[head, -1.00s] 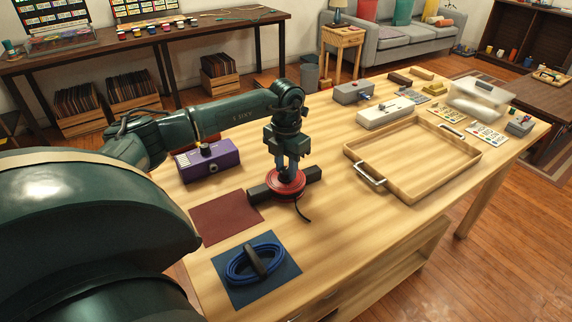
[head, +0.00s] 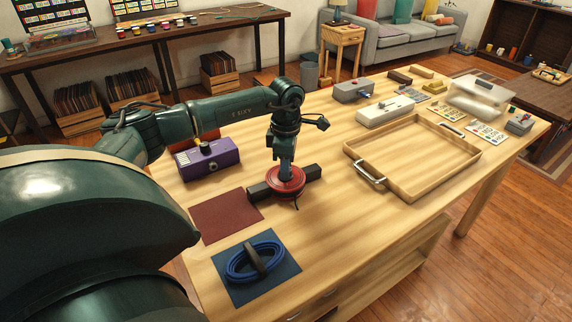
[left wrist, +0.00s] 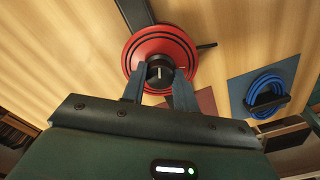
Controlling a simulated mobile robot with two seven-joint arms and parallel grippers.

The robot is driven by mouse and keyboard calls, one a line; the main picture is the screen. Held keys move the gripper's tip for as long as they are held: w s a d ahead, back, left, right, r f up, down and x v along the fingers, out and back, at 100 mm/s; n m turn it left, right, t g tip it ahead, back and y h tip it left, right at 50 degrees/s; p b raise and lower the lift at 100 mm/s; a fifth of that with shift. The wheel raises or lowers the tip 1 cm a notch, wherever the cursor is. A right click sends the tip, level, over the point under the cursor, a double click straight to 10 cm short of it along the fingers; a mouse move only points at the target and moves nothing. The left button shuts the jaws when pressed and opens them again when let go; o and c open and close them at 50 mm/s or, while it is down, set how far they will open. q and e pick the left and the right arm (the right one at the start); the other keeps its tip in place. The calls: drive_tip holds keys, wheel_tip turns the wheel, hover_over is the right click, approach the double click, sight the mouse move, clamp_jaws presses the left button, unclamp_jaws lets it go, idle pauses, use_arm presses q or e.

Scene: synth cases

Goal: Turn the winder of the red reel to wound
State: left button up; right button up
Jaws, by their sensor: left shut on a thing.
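The red reel (head: 289,190) lies flat on the wooden table, on a dark bar (head: 314,172). In the left wrist view the reel (left wrist: 188,48) shows black rings and a black central winder (left wrist: 159,72) with a pale pointer mark. My left gripper (head: 285,172) points down over the reel. Its fingers (left wrist: 160,76) are closed on both sides of the winder. In the head view the fingers hide the winder. A short black tail (left wrist: 207,45) sticks out at the reel's edge. My right gripper is not in view.
A purple box (head: 208,158) stands left of the reel. A maroon mat (head: 224,217) and a blue mat (head: 285,283) with a coiled blue strap (head: 240,266) lie in front. A wooden tray (head: 430,186) is to the right. Bare table lies between tray and reel.

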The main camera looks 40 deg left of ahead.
use_arm(q)
drive_tip(key=m, duration=0.4)
drive_tip(key=shift+m, duration=0.3)
drive_tip(key=m, duration=0.4)
drive_tip(key=shift+m+b, duration=0.3)
drive_tip(key=shift+b, duration=0.05)
drive_tip(key=m, duration=0.4)
drive_tip(key=shift+m, duration=0.3)
drive_tip(key=shift+m+b, duration=0.4)
drive_tip(key=shift+m, duration=1.7)
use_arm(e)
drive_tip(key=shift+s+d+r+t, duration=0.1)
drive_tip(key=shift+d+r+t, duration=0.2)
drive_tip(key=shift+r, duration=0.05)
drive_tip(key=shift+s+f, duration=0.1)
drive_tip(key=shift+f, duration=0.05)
use_arm(q)
drive_tip(key=o, duration=1)
drive_tip(key=shift+s, duration=0.1)
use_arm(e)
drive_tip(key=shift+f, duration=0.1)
